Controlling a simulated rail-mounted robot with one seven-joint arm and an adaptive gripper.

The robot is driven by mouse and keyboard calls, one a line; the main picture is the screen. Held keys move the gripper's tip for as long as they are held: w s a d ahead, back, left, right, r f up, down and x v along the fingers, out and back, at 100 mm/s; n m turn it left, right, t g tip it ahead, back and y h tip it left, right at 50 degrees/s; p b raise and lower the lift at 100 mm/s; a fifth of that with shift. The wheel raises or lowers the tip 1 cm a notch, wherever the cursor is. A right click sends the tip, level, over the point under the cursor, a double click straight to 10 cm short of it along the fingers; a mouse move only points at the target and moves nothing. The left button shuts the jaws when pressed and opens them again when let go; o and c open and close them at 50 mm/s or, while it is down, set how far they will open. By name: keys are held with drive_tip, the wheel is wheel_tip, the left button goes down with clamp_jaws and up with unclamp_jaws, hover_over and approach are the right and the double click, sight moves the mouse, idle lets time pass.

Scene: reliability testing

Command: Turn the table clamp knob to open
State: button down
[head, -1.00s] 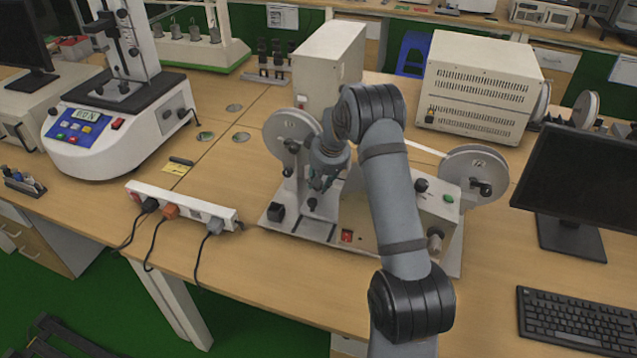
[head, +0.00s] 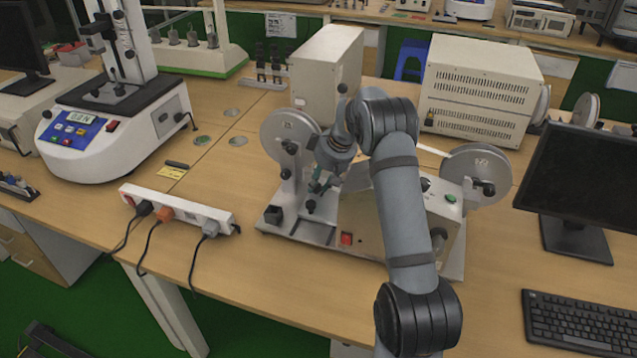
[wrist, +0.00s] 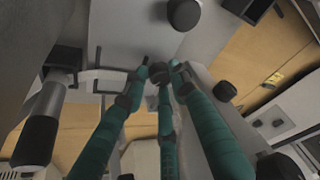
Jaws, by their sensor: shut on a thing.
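The test machine with the table clamp (head: 385,222) stands on the bench in the head view, with a reel at each end. My gripper (head: 318,187) is at its left part, just above a small black knob (head: 311,206). In the wrist view, the teal fingers of my gripper (wrist: 158,74) come together around a small dark part, which I take to be the clamp knob (wrist: 158,77). The fingertips hide most of it, so its turn angle cannot be read. Another black knob (wrist: 184,13) stands clear of the fingers at the top.
A white power strip (head: 180,208) with plugged cords lies left of the machine. A beige box (head: 328,75) stands behind it and a vented cabinet (head: 482,90) at back right. A monitor (head: 580,185) and keyboard (head: 575,322) are at right. Bare bench lies in front of the machine.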

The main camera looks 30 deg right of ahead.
drive_tip(key=shift+s+d+f, duration=0.15)
drive_tip(key=c, duration=1.7)
unclamp_jaws()
drive_tip(key=shift+o, duration=1.2)
drive_tip(key=v, duration=1.2)
